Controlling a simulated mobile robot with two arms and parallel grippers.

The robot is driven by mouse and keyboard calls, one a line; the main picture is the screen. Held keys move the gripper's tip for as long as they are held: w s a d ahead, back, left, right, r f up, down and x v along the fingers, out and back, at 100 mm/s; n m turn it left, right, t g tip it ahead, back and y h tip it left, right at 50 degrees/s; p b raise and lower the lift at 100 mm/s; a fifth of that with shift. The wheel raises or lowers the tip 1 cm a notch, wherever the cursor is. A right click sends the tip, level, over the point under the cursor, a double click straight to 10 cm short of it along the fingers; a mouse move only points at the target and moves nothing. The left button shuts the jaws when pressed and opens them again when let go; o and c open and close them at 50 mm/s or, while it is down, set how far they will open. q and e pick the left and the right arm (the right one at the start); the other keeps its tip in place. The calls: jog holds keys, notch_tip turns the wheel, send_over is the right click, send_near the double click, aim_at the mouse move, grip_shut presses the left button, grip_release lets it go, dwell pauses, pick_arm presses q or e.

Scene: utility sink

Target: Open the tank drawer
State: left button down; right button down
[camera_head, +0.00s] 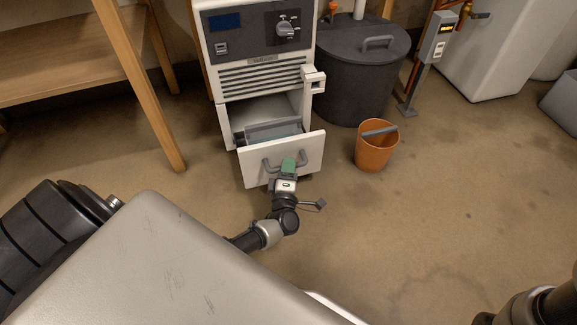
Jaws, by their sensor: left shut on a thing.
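The tank drawer (308,155) is at the bottom of a white appliance (258,60). It stands pulled out, and a grey tank (272,131) shows inside behind its front panel. My left gripper (287,166) is at the grey bar handle (270,165) on the drawer front and is shut on it. The green part of the gripper covers the middle of the handle. Of my right arm only a dark link shows at the lower right corner; its gripper is out of view.
An orange bucket (371,155) stands on the floor just right of the drawer. A dark lidded drum (357,75) is behind it. A wooden shelf (75,55) stands at the left. The floor in front and to the right is clear.

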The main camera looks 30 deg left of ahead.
pick_arm(q)
jog(key=shift+s, duration=0.1)
jog(key=c, duration=1.1)
grip_release()
